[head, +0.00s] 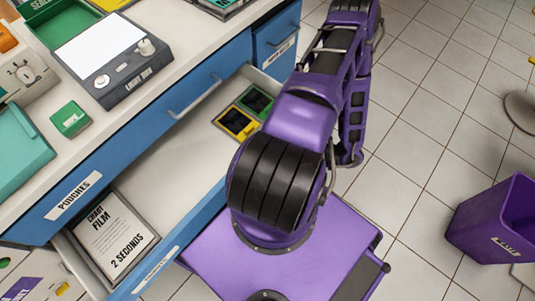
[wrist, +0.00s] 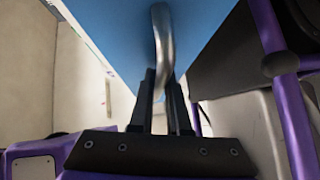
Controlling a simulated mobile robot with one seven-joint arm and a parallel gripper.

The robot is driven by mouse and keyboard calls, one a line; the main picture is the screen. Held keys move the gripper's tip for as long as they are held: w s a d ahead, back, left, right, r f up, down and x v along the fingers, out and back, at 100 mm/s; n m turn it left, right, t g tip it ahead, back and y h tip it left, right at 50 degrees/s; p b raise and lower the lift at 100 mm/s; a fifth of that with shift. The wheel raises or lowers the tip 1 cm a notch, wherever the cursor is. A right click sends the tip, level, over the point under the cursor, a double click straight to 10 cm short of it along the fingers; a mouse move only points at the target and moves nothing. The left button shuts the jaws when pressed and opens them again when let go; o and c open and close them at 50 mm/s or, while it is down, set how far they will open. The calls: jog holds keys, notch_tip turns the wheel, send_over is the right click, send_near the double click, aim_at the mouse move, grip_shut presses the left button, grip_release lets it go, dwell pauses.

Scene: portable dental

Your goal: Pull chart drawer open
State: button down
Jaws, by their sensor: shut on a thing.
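A drawer with a blue front (head: 205,222) stands pulled out below the drawer labelled POUCHES in the head view. Its label is too small to read. Inside lie a card (head: 112,235) reading "CHART FILM 2 SECONDS" and yellow and green framed pieces (head: 238,122). In the wrist view my gripper (wrist: 163,82) is shut on a curved metal handle (wrist: 162,38) on a blue front (wrist: 115,25). In the head view my purple arm hides the drawer's right part, and the gripper and this handle cannot be seen.
The POUCHES drawer (head: 130,150) above is shut. The white counter holds a light box (head: 108,55), a small green box (head: 71,119) and a teal case (head: 20,150). A purple waste bin (head: 495,220) stands at right. Tiled floor between is clear.

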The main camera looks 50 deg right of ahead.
jog(key=shift+d, duration=0.1)
jog(key=c, duration=0.9)
grip_release()
jog(key=v, duration=1.7)
jog(key=shift+s+r+b, duration=0.1)
jog(key=shift+s+b, duration=0.1)
jog(key=shift+b, duration=0.15)
